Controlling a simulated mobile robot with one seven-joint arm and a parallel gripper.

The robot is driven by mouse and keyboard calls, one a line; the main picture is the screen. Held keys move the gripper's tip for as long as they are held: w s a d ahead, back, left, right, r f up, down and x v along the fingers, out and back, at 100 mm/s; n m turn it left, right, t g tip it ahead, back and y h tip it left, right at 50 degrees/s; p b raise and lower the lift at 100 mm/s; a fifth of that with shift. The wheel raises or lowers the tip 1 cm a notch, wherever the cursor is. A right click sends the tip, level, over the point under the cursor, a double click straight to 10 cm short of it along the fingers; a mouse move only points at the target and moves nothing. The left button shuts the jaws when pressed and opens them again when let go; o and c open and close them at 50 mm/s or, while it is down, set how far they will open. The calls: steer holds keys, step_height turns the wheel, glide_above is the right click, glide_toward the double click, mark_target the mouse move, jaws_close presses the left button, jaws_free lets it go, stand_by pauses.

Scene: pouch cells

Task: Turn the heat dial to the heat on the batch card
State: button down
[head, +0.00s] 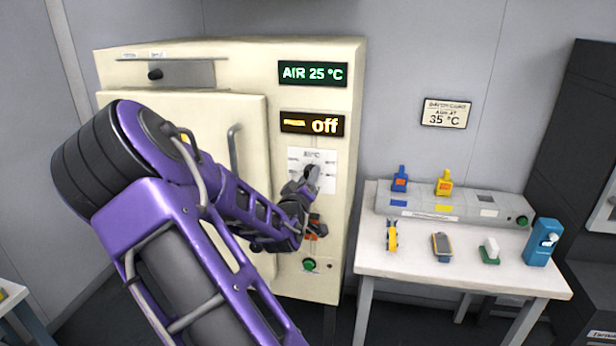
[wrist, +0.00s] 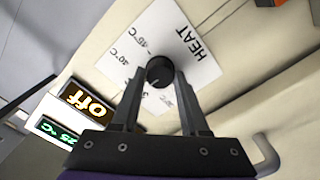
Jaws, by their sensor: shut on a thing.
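The heat dial (wrist: 159,72) is a round black knob on a white card marked HEAT, with temperature marks around it. My gripper (wrist: 160,82) is shut on the dial, one finger on each side. In the head view my gripper (head: 303,182) reaches the oven's front panel and covers most of the dial. The batch card (head: 446,113) on the wall reads 35 °C. The oven's green display (head: 313,74) reads AIR 25 °C. The amber display (head: 312,123) below it reads off. I cannot tell which mark the dial points at.
The cream oven (head: 190,110) has a closed door with a grey handle (head: 234,150). A green button (head: 309,265) sits low on its panel. A white table (head: 400,268) at the right carries a grey rack, bottles and small tools.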

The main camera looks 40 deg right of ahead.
stand_by(0.5)
steer(key=shift+c, duration=2)
jaws_free()
